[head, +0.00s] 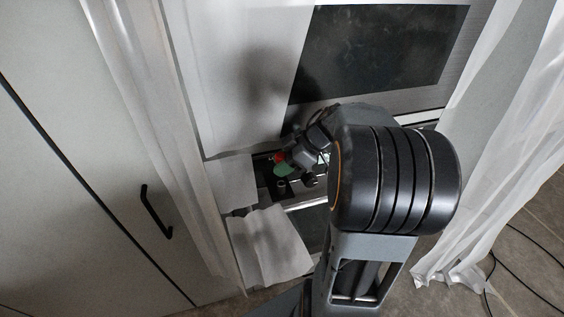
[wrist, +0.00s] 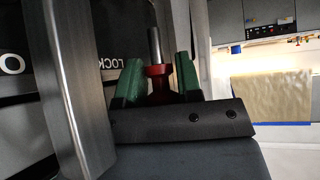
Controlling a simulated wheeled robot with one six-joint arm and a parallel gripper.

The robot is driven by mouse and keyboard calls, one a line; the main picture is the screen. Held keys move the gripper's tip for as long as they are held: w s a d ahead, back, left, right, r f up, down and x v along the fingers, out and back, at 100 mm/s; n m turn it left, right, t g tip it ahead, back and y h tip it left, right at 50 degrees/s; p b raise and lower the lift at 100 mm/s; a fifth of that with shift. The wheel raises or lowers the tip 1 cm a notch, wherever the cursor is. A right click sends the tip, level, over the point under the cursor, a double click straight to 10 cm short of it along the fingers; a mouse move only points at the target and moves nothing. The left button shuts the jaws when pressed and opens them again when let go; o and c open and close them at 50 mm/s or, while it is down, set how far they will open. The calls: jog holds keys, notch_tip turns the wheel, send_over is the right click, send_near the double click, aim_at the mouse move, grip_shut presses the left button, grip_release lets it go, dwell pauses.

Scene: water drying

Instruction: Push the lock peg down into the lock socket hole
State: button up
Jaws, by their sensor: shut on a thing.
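The lock peg shows in the wrist view as a grey metal pin (wrist: 154,48) rising from a red grip (wrist: 158,80). My gripper (wrist: 157,75) has green finger pads on both sides of the red part and is shut on it. In the head view my gripper (head: 284,168) is small, with green and a bit of red (head: 279,158) showing beside my large dark arm joint. A short grey metal cylinder (head: 281,184) shows just below the green; I cannot tell whether it is the peg's end or the socket. The socket hole is not clearly visible.
A dark panel (wrist: 116,75) with white "LOCK" lettering stands behind the pads in the wrist view. A thick metal bar (wrist: 72,90) is close on the left. White sheets (head: 270,245) hang around the narrow opening in the head view. A white curtain (head: 500,120) hangs at right.

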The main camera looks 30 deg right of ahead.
jog(key=shift+f, duration=0.15)
jog(key=o, duration=1)
jog(key=b+v, duration=0.1)
jog(key=v, duration=1.3)
jog(key=shift+a, duration=0.1)
